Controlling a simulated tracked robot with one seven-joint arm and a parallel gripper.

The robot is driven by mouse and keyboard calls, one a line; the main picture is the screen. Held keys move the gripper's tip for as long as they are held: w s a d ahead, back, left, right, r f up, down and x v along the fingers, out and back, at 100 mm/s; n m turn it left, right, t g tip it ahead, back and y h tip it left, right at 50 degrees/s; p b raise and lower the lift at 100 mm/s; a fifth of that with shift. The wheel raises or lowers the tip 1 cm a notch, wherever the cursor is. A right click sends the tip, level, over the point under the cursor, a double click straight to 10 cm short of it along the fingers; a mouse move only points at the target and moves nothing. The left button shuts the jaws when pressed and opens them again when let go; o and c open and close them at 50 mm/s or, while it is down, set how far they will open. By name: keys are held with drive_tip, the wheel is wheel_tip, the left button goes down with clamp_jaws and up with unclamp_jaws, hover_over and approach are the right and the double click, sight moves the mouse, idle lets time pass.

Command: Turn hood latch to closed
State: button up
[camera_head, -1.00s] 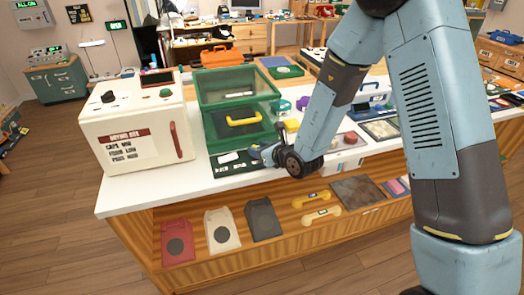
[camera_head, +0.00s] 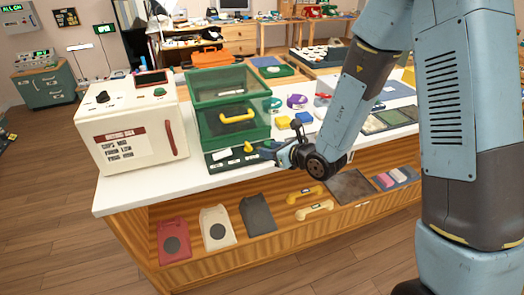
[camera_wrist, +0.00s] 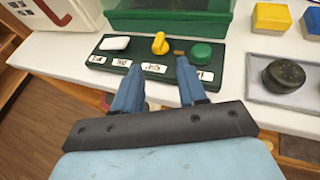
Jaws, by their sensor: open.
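A green boxed hood (camera_head: 228,115) with a clear upper part and a yellow handle stands on the white counter. Its dark green front panel (camera_wrist: 98,61) carries a white control (camera_wrist: 115,43), a yellow latch-like knob (camera_wrist: 159,44) and a round green knob (camera_wrist: 201,54). The yellow knob stands upright; it also shows in the head view (camera_head: 249,147). Small white labels sit below the knobs, too blurred to read surely. My gripper (camera_wrist: 160,82) is open and empty, its fingers apart in front of the panel, with the yellow knob beyond the gap. I see no contact.
A white box (camera_head: 133,125) with a red handle stands left of the hood. Yellow and blue blocks (camera_head: 283,122) and a grey plate with a dark knob (camera_wrist: 283,75) lie to the right.

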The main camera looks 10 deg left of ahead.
drive_tip(key=shift+v, duration=1.75)
